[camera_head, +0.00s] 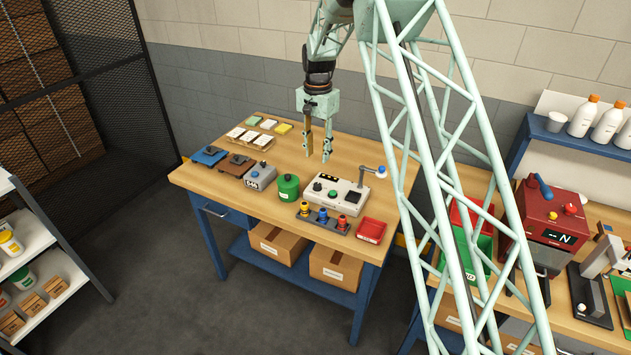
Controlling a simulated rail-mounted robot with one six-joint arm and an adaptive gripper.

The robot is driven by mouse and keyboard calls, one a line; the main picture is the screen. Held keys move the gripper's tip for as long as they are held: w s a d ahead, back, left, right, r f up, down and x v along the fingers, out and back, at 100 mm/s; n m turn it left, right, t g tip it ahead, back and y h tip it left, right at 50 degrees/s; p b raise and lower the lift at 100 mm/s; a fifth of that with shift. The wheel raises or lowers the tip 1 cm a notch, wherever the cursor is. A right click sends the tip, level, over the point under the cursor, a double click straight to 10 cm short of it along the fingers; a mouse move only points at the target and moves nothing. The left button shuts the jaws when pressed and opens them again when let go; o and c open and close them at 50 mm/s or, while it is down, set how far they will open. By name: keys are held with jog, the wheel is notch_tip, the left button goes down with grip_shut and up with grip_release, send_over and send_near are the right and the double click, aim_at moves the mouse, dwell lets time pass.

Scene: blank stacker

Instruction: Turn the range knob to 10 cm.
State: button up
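A pale instrument box (349,193) stands on the wooden table, with a small dark display, a green round control (317,187) and a dark area at its right side. A thin arm with a blue tip (381,171) rises at its back right corner. At this size I cannot tell which control is the range knob, nor read any scale or setting. My gripper (318,153) points down above the table behind the box. Its two fingers are apart with nothing between them, and it appears clear of the box.
A green canister (288,187) and a grey box (260,175) stand left of the instrument. A rack of coloured knobs (323,218) and a red tray (371,230) sit in front. Small cards (250,136) lie at the back left. The table behind the instrument is clear.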

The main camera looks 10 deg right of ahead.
aim_at(317, 184)
jog(key=shift+f, duration=0.1)
jog(key=shift+f+p, duration=0.55)
jog(key=shift+f, duration=6.25)
jog(key=c, duration=0.9)
